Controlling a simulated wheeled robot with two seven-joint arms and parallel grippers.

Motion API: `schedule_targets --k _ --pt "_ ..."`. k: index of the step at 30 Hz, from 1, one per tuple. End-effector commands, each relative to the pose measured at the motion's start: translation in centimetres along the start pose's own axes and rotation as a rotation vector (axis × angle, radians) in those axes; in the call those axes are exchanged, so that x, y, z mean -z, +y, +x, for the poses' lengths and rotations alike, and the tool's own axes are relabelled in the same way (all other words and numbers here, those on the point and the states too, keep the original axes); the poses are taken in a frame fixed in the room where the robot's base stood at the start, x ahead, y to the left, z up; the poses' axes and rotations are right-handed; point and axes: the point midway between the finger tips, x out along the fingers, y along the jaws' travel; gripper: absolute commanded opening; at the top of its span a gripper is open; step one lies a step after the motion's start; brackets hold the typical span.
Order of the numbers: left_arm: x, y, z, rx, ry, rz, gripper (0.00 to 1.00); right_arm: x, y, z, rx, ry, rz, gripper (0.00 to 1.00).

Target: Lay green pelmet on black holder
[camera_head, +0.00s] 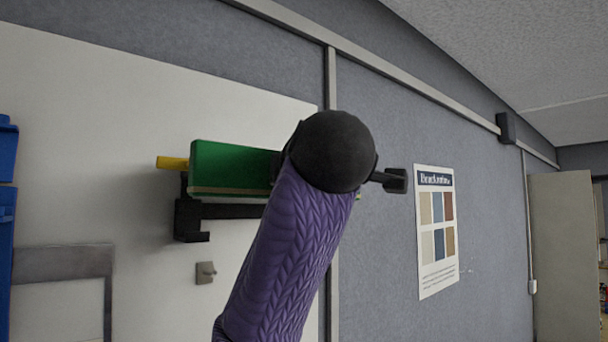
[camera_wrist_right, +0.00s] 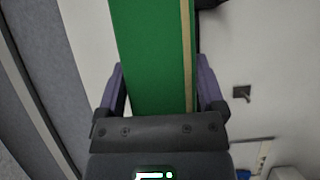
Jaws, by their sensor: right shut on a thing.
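The green pelmet (camera_head: 232,168) is a long green board with a tan strip along its lower edge. In the head view it appears just above the bar of the black holder (camera_head: 190,220) on the wall; I cannot tell whether they touch. My right gripper (camera_wrist_right: 160,88) is shut on the pelmet, with a purple finger on each side in the wrist view, where the green board (camera_wrist_right: 150,45) runs upward out of frame. In the head view my right wrist and purple forearm hide the gripper and the pelmet's right end. My left gripper is not in view.
A yellow rod end (camera_head: 172,162) sticks out left of the pelmet. A small grey hook (camera_head: 205,272) is on the white wall panel below the holder. Blue bins (camera_head: 6,150) stand at the far left. A poster (camera_head: 437,232) hangs at right.

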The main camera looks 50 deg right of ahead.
Motion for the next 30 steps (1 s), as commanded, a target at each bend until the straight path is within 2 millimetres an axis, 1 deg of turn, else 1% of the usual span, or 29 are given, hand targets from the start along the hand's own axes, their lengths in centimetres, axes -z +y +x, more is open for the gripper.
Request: schedule_targets --k 1,11,13,18,21,24,30 --pt "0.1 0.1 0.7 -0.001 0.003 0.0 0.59 0.3 -0.9 0.5 0.001 0.0 -0.003 0.23" --pt "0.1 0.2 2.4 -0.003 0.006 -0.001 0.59 1.9 -4.1 3.3 0.001 -0.001 -0.003 0.23" --pt "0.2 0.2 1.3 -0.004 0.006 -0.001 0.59 2.4 -3.5 4.2 0.002 -0.001 -0.004 0.23" --pt "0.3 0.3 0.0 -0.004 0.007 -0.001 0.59 3.5 -3.4 6.1 0.001 -0.001 -0.003 0.23" --pt "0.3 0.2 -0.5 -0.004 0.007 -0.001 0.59 3.9 -3.4 6.9 0.0 -0.001 -0.002 0.23" --pt "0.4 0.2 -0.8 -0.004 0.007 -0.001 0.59 4.2 -3.5 7.4 0.0 0.0 -0.002 0.23" --pt "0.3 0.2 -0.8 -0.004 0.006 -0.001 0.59 4.3 -3.7 7.6 -0.002 0.0 0.0 0.23"
